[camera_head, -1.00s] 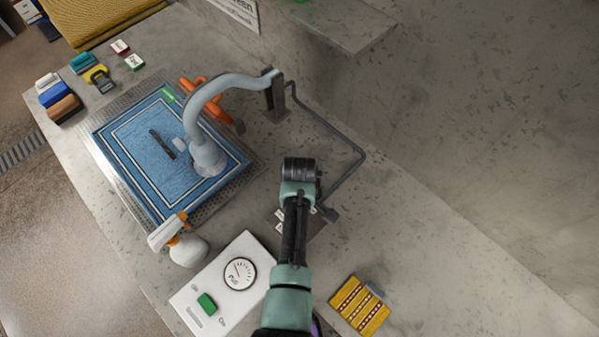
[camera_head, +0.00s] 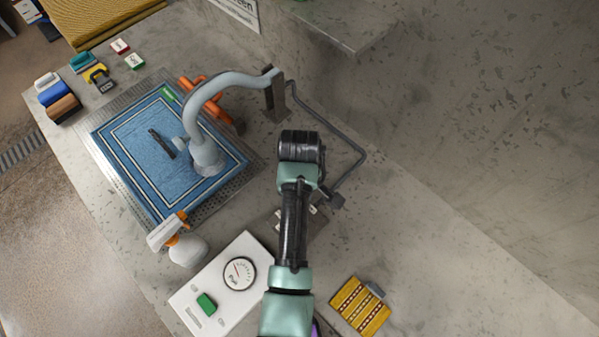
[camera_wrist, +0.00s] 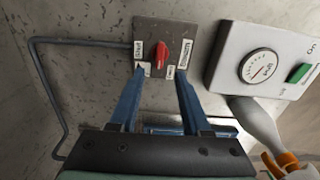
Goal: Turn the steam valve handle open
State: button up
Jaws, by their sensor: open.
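The steam valve handle (camera_wrist: 161,56) is a small red knob on a dark grey plate (camera_wrist: 148,29) with white labels around it. In the wrist view it points roughly up and down the picture. My gripper (camera_wrist: 161,74) has two blue fingers, spread apart and empty. Their tips lie just below the knob in the picture, one to each side; I see no contact. In the head view my arm covers the knob and the fingers, and only part of the valve plate (camera_head: 317,226) shows beside it.
A white panel with a dial (camera_head: 239,273) and green button (camera_head: 206,303) is beside the valve. A bent grey pipe (camera_head: 352,151) runs to the scrubber arm (camera_head: 209,98) over a blue rug (camera_head: 132,146).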

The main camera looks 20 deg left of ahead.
notch_tip(320, 180, up, 5)
jog(key=shift+f+b, duration=0.1)
jog(key=shift+b, duration=0.2)
dwell(0.4)
jog(key=w+r+m+t+y+b, duration=0.2)
jog(key=w+r+m+t, duration=0.2)
jog(key=w+r+t, duration=0.7)
jog(key=w+d+r+m+t+b, duration=0.1)
jog(key=w+d+r+m+t, duration=0.15)
jog(key=r, duration=0.65)
jog(key=w+d+r+m+t+b, duration=0.1)
jog(key=w+r, duration=0.2)
jog(key=r, duration=0.7)
jog(key=s+d+r+m+t, duration=0.1)
jog(key=s+d+r+t, duration=0.15)
jog(key=r, duration=0.45)
jog(key=s+d+r+m+t, duration=0.1)
jog(key=d+r+m+t, duration=0.15)
jog(key=r, duration=0.55)
jog(key=s+d+r+m+t+h+b, duration=0.2)
jog(key=s+r+t, duration=0.6)
jog(key=s+r, duration=0.5)
jog(key=shift+d+r+m, duration=0.3)
jog(key=shift+d+m, duration=0.3)
jog(key=shift+d, duration=0.45)
